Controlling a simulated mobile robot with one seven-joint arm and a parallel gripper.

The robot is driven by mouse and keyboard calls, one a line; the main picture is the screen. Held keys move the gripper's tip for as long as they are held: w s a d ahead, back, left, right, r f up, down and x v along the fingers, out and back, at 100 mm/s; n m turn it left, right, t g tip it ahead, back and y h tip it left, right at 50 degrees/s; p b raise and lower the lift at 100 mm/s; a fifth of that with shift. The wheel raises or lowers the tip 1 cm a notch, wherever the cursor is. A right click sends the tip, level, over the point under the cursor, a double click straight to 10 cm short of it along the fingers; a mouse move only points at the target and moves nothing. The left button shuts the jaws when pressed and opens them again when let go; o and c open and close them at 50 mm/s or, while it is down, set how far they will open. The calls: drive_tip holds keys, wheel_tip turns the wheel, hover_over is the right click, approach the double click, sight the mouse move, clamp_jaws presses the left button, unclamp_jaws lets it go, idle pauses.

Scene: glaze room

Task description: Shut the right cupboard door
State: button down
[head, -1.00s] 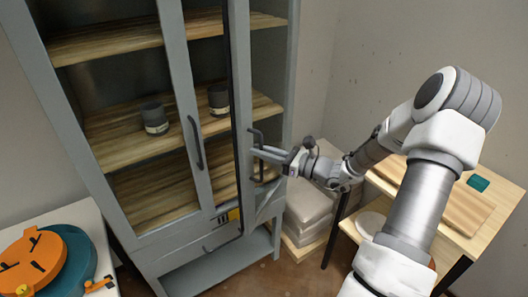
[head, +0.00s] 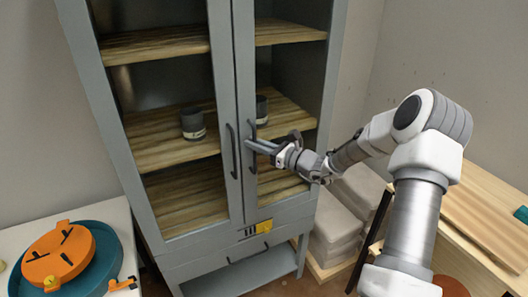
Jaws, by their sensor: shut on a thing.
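The grey cupboard has a left door (head: 222,85) and a right door (head: 243,80), both with glass panes. The right door's frame stands beside the left door's, and it looks flush or almost flush with the cupboard front. I cannot tell whether a small gap is left. My gripper (head: 254,146) is shut on the dark right door handle (head: 251,168), reaching in from the right. The left door's handle (head: 233,152) is just to the left of it, apart from my gripper.
Dark jars (head: 193,123) stand on a wooden shelf inside. A yellow label (head: 264,226) is below the right door. Grey bags (head: 340,222) lie right of the cupboard, by a wooden table (head: 485,215). An orange and teal thing (head: 58,258) is at lower left.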

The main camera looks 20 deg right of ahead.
drive_tip(key=shift+w+a+r, duration=0.1)
drive_tip(key=shift+w+a, duration=0.05)
drive_tip(key=shift+w, duration=0.15)
drive_tip(key=c, duration=0.9)
unclamp_jaws()
drive_tip(key=shift+w+a, duration=0.1)
drive_tip(key=shift+d, duration=0.2)
drive_tip(key=b+v, duration=0.1)
drive_tip(key=v, duration=1.6)
drive_tip(key=shift+s+b, duration=0.25)
drive_tip(key=shift+b, duration=0.15)
drive_tip(key=shift+a, duration=0.1)
